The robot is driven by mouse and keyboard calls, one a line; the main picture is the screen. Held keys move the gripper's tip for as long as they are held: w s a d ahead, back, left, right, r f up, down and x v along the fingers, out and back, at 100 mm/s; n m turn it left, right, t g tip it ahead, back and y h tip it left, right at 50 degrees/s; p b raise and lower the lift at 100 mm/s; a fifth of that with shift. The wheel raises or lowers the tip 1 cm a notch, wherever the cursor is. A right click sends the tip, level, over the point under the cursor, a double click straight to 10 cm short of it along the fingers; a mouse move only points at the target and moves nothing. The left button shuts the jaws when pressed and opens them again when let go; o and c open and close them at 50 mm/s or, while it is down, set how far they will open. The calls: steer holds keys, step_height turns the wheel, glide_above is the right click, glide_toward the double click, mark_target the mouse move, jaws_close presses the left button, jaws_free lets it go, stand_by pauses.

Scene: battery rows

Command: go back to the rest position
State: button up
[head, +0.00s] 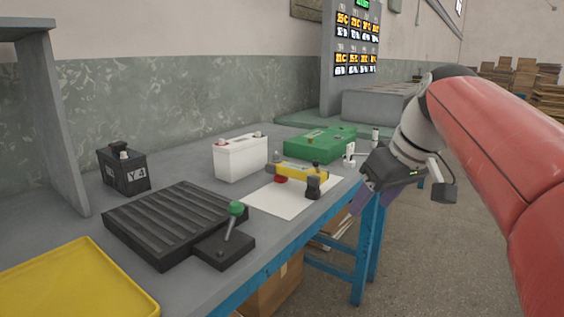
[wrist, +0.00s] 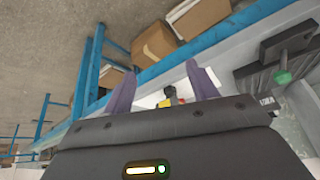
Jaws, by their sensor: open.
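My gripper (head: 370,202) is at the right of the head view, beyond the front edge of the workbench. Its purple fingers point downward there, partly hidden by the gripper body. In the wrist view my gripper (wrist: 161,72) shows two fingers spread wide with nothing held between them. The wrist view looks along the blue bench edge toward the floor.
The bench (head: 80,230) holds a black battery (head: 125,172), a white battery (head: 240,158), a ribbed black tray (head: 170,215) with a green-knobbed lever (head: 235,210), a yellow tool (head: 300,172) on white paper (head: 280,203), a green case (head: 318,143) and a yellow tray (head: 75,280). Cardboard boxes (wrist: 155,42) sit below.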

steer(key=s+f+m+t+h, duration=0.1)
steer(key=s+f+m+h, duration=0.2)
steer(key=s+f, duration=1.4)
step_height(320, 180, down, 3)
steer(key=m, duration=0.2)
steer(key=shift+a+r+m, duration=0.15)
steer(key=shift+a+m, duration=0.15)
steer(key=shift+s, duration=0.1)
stand_by(0.8)
